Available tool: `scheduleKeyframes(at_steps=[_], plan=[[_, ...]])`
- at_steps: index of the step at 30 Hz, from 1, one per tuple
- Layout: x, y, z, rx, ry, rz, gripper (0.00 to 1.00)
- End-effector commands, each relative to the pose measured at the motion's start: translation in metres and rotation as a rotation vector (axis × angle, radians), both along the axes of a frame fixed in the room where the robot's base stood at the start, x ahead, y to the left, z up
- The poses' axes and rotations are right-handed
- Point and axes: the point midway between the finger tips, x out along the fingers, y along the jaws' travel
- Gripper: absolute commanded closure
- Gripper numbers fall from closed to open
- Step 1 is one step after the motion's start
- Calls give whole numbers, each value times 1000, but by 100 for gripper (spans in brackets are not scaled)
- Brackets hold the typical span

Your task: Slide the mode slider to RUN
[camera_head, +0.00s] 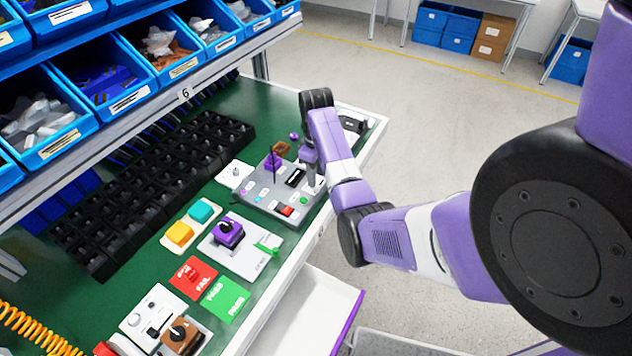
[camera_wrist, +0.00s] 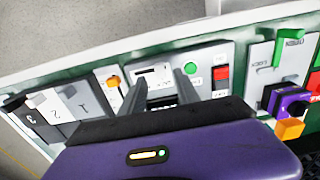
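My gripper (camera_wrist: 162,84) points down over the control panel at the far end of the green bench; in the head view my gripper (camera_head: 311,168) is at the panel's right side. Its two fingers are apart, with no object clearly held between them. A light plate with a dark slot (camera_wrist: 151,71) and a black display (camera_wrist: 162,103) show between and around the fingers. A small orange handle (camera_wrist: 113,81) on a narrow plate is left of them. I cannot tell which part is the mode slider, and no RUN label is readable. Fingertip contact is unclear.
The grey panel (camera_head: 262,196) carries a purple joystick (camera_head: 273,162) and several buttons. A purple rotary knob (camera_head: 228,232) and green lever (camera_head: 267,248) sit nearer. Black bins (camera_head: 150,190) and a blue-bin shelf line the left. An open white drawer (camera_head: 308,318) juts out at front.

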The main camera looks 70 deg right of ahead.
Motion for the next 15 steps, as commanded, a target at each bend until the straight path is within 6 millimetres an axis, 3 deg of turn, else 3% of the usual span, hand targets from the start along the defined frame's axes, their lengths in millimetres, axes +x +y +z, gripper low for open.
scheduleKeyframes(at_steps=[6,15], plan=[[0,0,-30,0,0,-1,62],[0,0,-42,-2,-1,-1,62]])
